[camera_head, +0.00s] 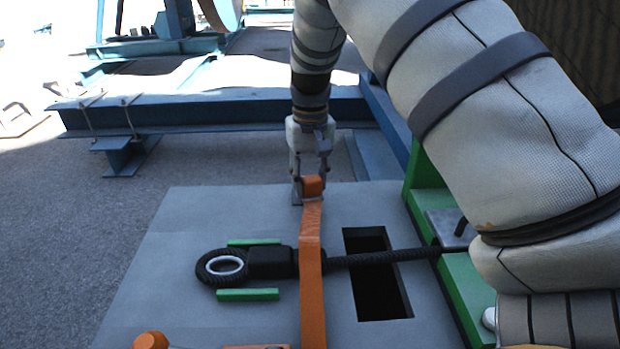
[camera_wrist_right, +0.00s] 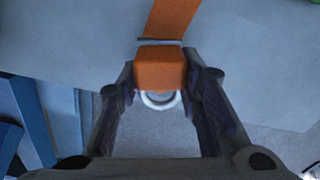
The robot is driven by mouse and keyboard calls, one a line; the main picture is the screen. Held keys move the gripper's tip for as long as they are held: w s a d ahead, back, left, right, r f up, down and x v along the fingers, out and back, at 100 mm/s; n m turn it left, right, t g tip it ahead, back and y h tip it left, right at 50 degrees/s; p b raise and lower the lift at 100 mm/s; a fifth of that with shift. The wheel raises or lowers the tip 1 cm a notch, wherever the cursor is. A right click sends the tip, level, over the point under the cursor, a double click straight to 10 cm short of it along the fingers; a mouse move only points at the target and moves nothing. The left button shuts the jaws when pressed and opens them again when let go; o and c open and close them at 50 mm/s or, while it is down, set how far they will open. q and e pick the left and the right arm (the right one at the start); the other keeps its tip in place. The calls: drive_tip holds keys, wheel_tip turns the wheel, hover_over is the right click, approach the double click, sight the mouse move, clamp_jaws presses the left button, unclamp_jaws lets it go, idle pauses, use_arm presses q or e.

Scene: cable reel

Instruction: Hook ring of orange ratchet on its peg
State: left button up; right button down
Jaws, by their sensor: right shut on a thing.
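My right gripper (camera_head: 311,165) is shut on the orange ratchet block (camera_head: 313,186) at the far edge of the grey plate. In the right wrist view the block (camera_wrist_right: 160,68) sits between the two fingers of my right gripper (camera_wrist_right: 161,85). A pale ring (camera_wrist_right: 160,101) shows at the block's near end, partly hidden by the block. An orange strap (camera_head: 312,270) runs from the block toward the bottom of the head view, crossing over a black cable. I cannot make out the peg clearly in either view. My left gripper is not in view.
The grey plate (camera_head: 190,260) has a dark rectangular opening (camera_head: 377,290). The black cable (camera_head: 390,257) ends in a looped eye (camera_head: 222,268) between two green bars (camera_head: 248,294). An orange knob (camera_head: 150,341) is at bottom left. A blue steel beam (camera_head: 220,117) lies beyond the plate.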

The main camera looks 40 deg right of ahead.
drive_tip(key=shift+f, duration=1.15)
idle(0.4)
drive_tip(key=c, duration=1.1)
unclamp_jaws()
drive_tip(key=shift+o, duration=0.2)
wheel_tip(320, 180, up, 12)
drive_tip(key=shift+r, duration=0.1)
